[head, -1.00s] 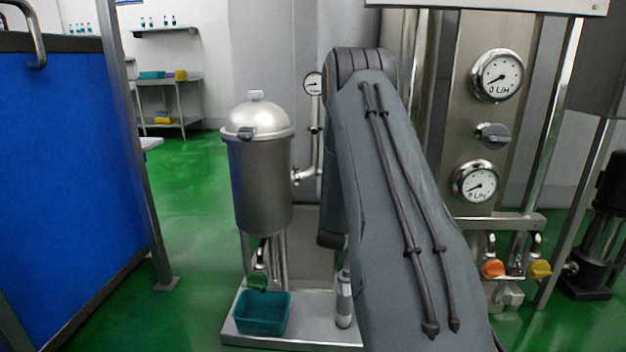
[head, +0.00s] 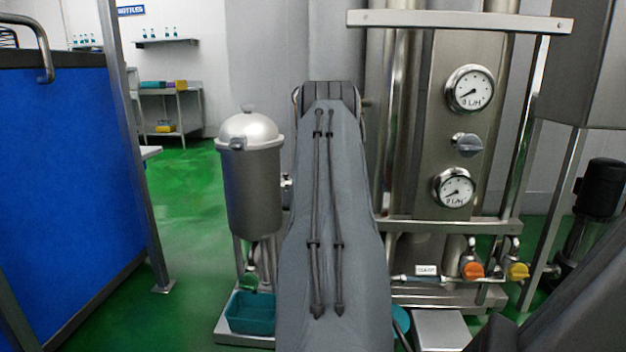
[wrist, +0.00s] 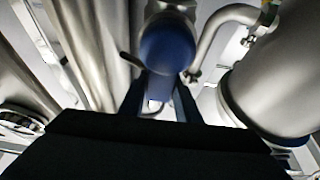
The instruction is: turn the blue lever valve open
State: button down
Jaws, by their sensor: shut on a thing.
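The blue lever valve (wrist: 167,50) is in the upper middle of the wrist view, with a round blue hub and a blue handle (wrist: 160,88) pointing down toward my gripper. My gripper (wrist: 160,100) has its two dark fingers on either side of the handle and is shut on it. The wide dark body of the gripper hides the lower part of the wrist view. In the head view my grey arm covers the blue valve and my gripper.
Steel pipes (wrist: 85,45) and a steel vessel (wrist: 275,80) flank the valve closely. In the head view, a domed tank (head: 252,185) stands left of my arm above a teal bin (head: 250,314). A gauge panel (head: 455,130) with an orange valve (head: 473,270) and yellow valve (head: 518,271) stands right.

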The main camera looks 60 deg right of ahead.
jog(key=shift+w+r, duration=0.1)
jog(key=shift+w, duration=0.15)
jog(key=c, duration=1.3)
grip_release()
jog(key=shift+c, duration=0.2)
jog(key=shift+s, duration=0.1)
jog(key=shift+a, duration=0.1)
jog(key=p+v, duration=0.1)
jog(key=v, duration=0.6)
jog(key=shift+a+f, duration=0.2)
jog(key=shift+a, duration=0.05)
jog(key=shift+s, duration=0.15)
